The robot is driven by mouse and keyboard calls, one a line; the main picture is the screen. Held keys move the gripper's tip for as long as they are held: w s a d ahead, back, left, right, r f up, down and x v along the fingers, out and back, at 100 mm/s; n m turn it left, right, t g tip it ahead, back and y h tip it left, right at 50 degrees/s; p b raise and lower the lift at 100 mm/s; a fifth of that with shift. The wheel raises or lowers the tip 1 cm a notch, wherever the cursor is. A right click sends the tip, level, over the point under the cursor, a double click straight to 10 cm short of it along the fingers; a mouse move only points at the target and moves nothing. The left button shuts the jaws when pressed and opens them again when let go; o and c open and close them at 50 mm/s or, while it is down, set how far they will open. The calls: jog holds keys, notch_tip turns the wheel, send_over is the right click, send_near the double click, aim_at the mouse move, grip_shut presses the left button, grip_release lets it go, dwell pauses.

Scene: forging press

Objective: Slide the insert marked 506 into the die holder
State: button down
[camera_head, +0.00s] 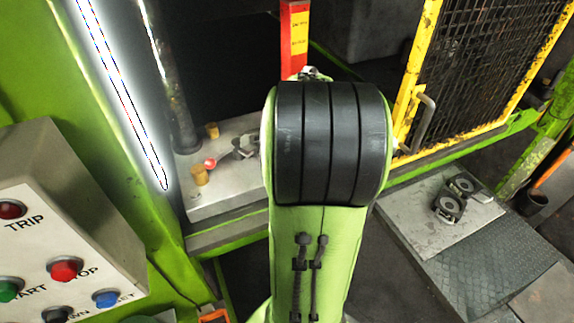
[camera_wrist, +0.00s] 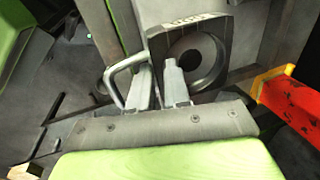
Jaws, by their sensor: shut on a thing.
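In the wrist view my gripper (camera_wrist: 158,72) is shut on the looped handle of a grey metal insert (camera_wrist: 215,28). The insert has a large round bore facing me. A marking plate sits on its top edge, but its digits are too small to read surely. In the head view my arm's big dark joint hides my gripper and the held insert. A dark metal fixture (camera_head: 240,147), partly hidden by my arm, sits on the press bed; I cannot tell whether it is the die holder.
Brass posts and a red knob (camera_head: 210,162) stand on the grey press bed (camera_head: 230,202). Two more inserts (camera_head: 464,187) lie on a plate at the right. A yellow mesh guard (camera_head: 485,65), a red post (camera_head: 294,38) and a control panel (camera_head: 60,225) stand around.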

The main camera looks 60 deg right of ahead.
jog(key=shift+s+a+f, duration=0.15)
jog(key=shift+f, duration=0.3)
jog(key=c, duration=1)
grip_release()
jog(key=shift+s+a, duration=0.1)
jog(key=shift+s, duration=0.05)
jog(key=shift+c, duration=0.2)
jog(key=shift+o, duration=0.3)
jog(key=shift+f, duration=0.1)
jog(key=p+v, duration=0.2)
jog(key=v, duration=1.4)
